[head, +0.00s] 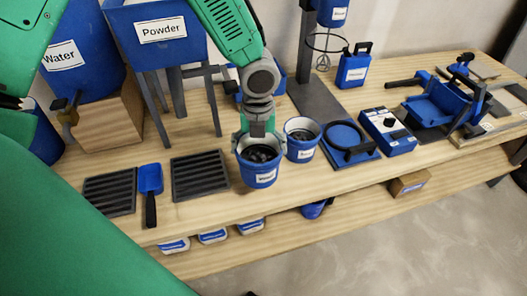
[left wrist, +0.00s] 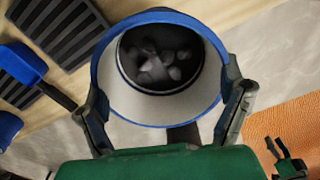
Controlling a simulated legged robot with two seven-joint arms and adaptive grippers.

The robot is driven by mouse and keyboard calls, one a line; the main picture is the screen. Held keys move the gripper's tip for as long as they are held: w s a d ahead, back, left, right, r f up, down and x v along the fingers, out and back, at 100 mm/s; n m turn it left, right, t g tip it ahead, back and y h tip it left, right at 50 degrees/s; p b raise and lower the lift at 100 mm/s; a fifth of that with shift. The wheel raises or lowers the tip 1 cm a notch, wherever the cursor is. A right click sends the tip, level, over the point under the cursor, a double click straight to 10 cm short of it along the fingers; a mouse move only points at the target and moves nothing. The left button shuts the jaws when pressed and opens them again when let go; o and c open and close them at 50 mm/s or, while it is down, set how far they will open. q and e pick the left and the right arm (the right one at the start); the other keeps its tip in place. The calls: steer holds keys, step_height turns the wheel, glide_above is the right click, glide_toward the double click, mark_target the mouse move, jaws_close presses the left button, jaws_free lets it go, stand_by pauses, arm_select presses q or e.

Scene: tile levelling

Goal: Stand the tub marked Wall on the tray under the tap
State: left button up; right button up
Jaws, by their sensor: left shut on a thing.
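My left gripper (head: 258,137) is shut on a blue tub (head: 258,178), with a finger on each side of its rim. The tub is upright near the bench's front edge; its white label is too small to read surely. In the left wrist view the tub (left wrist: 212,75) holds dark lumps, between the gripper's fingers (left wrist: 165,105). I cannot tell whether its base touches the bench. The blue Water barrel (head: 85,75) has a tap (head: 68,115) low on its front. A dark ribbed tray (head: 110,190) lies before it. My right gripper cannot be made out.
A second tub (head: 302,152) stands just right of the held one. A blue scoop (head: 150,180) lies between the tap-side tray and another ribbed tray (head: 200,175) below the Powder hopper (head: 155,45). A blue plate (head: 350,140) and switch box (head: 388,132) lie farther right.

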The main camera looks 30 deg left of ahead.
mark_target(262, 172)
arm_select(q)
steer(key=s+d+r+n, duration=0.1)
steer(key=n, duration=0.6)
steer(key=s+d+n, duration=0.1)
steer(key=n, duration=0.7)
steer(key=s+d+r+n, duration=0.1)
steer(key=n, duration=0.7)
steer(key=shift+s+d+r, duration=0.15)
steer(key=shift+s+r, duration=0.15)
steer(key=shift+r, duration=0.05)
steer(key=n, duration=0.4)
steer(key=s+n, duration=0.1)
steer(key=n, duration=0.1)
steer(key=shift+d+r+n, duration=0.1)
steer(key=shift+d+n, duration=0.25)
steer(key=shift+n, duration=0.05)
